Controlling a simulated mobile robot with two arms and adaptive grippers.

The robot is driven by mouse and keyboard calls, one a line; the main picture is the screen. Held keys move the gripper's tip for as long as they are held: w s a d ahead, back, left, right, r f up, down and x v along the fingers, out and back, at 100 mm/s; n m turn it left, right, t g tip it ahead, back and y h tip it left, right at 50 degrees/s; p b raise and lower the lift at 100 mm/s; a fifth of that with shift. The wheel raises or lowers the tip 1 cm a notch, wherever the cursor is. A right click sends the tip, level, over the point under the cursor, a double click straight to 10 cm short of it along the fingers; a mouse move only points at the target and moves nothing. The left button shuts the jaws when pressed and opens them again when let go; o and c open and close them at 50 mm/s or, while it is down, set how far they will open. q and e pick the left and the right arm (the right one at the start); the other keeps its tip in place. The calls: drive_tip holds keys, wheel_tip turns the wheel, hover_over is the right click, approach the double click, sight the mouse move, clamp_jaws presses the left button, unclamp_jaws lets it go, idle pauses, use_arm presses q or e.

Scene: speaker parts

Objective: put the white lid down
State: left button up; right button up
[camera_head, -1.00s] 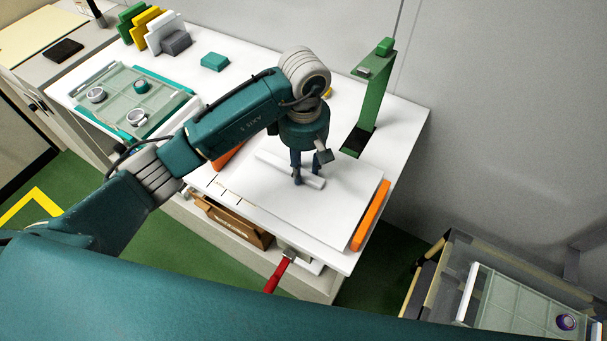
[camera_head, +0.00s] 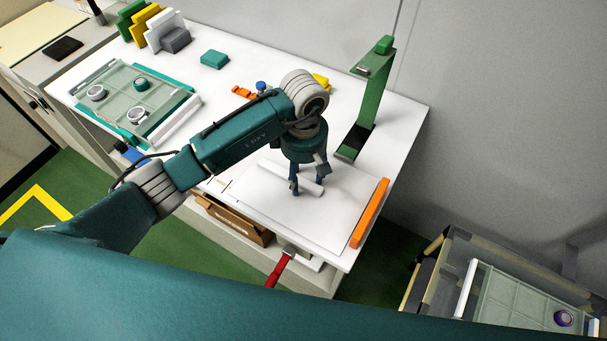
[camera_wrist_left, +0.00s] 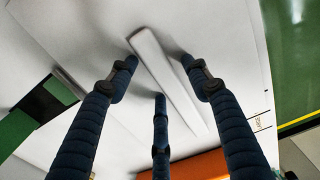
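The white lid (camera_head: 325,215) is a flat white panel lying on the white table, with a raised white bar (camera_head: 270,167) along it. The bar also shows in the left wrist view (camera_wrist_left: 165,75). My left gripper (camera_head: 307,188) is over the panel, pointing down. In the left wrist view its dark blue fingers (camera_wrist_left: 160,82) are spread, with visible gaps to the bar. It is open and empty. Part of the panel is hidden behind my left gripper and arm. My right gripper is not in view.
An orange strip (camera_head: 370,213) lies along the panel's right edge. A green stand (camera_head: 375,95) rises behind it. A tray with round parts (camera_head: 108,88) is at the left. A red-handled clamp (camera_head: 279,270) is at the front edge. A crate (camera_head: 412,285) stands lower right.

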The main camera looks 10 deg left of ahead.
sight(303, 178)
use_arm(q)
drive_tip(key=shift+r+p, duration=0.3)
wheel_tip(303, 178, up, 12)
drive_tip(key=b, duration=0.3)
drive_tip(key=shift+f, duration=0.15)
idle(0.3)
